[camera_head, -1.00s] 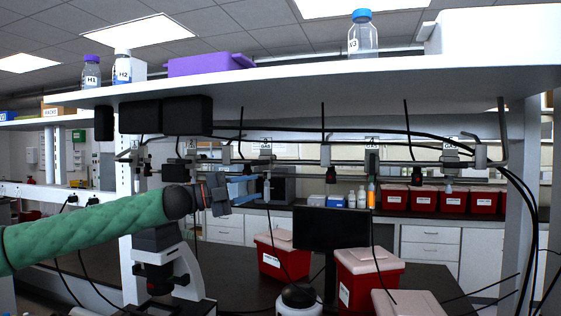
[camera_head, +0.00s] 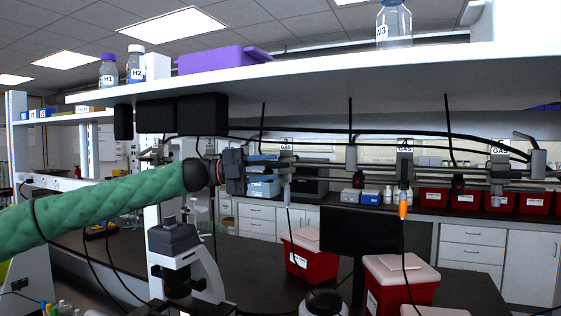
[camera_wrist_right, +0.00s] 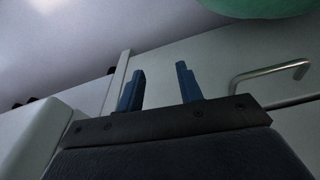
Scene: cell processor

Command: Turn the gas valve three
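A row of gas valves hangs under the white shelf in the head view, with numbered labels. The label (camera_head: 287,145) nearest my left gripper is too small to read surely; its grey valve (camera_head: 287,167) is just right of that gripper. Another valve (camera_head: 404,170) sits under a label reading 4 GAS, and one more (camera_head: 498,172) is further right. My left gripper (camera_head: 264,168) is level with the nearest valve; contact and finger gap are unclear against blue items behind. My right gripper (camera_wrist_right: 160,90) is open and empty in the right wrist view.
The white shelf (camera_head: 330,85) runs above the valves, carrying bottles and a purple box (camera_head: 220,60). Black cables hang around the valves. A microscope (camera_head: 177,255), a dark monitor (camera_head: 360,232) and red bins (camera_head: 303,255) stand on the bench below.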

